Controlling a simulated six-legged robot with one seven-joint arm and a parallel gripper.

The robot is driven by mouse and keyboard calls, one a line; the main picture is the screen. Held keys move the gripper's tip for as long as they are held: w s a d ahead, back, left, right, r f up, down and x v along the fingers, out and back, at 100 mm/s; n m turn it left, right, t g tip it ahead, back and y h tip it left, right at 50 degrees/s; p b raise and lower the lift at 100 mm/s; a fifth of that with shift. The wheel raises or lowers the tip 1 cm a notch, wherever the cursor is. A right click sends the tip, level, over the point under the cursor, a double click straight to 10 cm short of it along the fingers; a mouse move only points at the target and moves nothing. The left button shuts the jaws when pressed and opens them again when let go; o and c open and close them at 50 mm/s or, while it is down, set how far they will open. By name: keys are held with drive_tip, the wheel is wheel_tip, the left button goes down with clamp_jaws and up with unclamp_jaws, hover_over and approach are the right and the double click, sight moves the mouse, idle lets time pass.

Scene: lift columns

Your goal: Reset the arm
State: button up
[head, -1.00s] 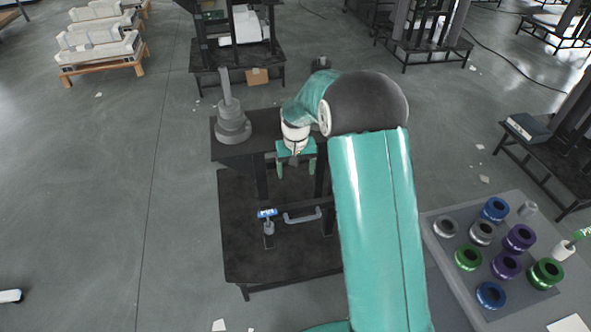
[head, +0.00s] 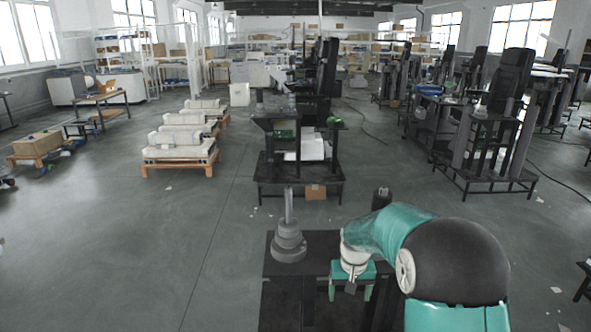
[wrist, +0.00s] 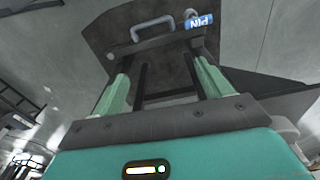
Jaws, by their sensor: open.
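My gripper (head: 350,292) hangs from my teal arm at the lower right of the head view, pointing down beside a dark stand. Its two pale green fingers are apart, and nothing shows between them. The wrist view also shows the open gripper (wrist: 163,85). Past the fingers is the stand's dark lower plate (wrist: 105,35), with a grey handle (wrist: 152,28) and a blue tag marked PIN (wrist: 199,22). The gripper appears apart from both. In the head view the stand's top (head: 312,246) is left of the gripper, and its lower part is cut off.
A grey stepped column (head: 289,240) stands on the stand's top, close left of my gripper. Pallets with white blocks (head: 182,145) lie back left.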

drive_tip(key=s+r+t, duration=0.2)
drive_tip(key=s+r, duration=1)
drive_tip(key=r, duration=0.3)
drive_tip(key=s+r+t, duration=0.1)
drive_tip(key=s+r, duration=0.1)
drive_tip(key=s, duration=0.7)
drive_tip(key=s+r+t, duration=0.2)
drive_tip(key=s, duration=0.7)
drive_tip(key=shift+s+a+r+n, duration=0.25)
drive_tip(key=shift+a+r+n, duration=0.05)
drive_tip(key=shift+r, duration=0.1)
drive_tip(key=c, duration=0.9)
drive_tip(key=shift+d, duration=0.2)
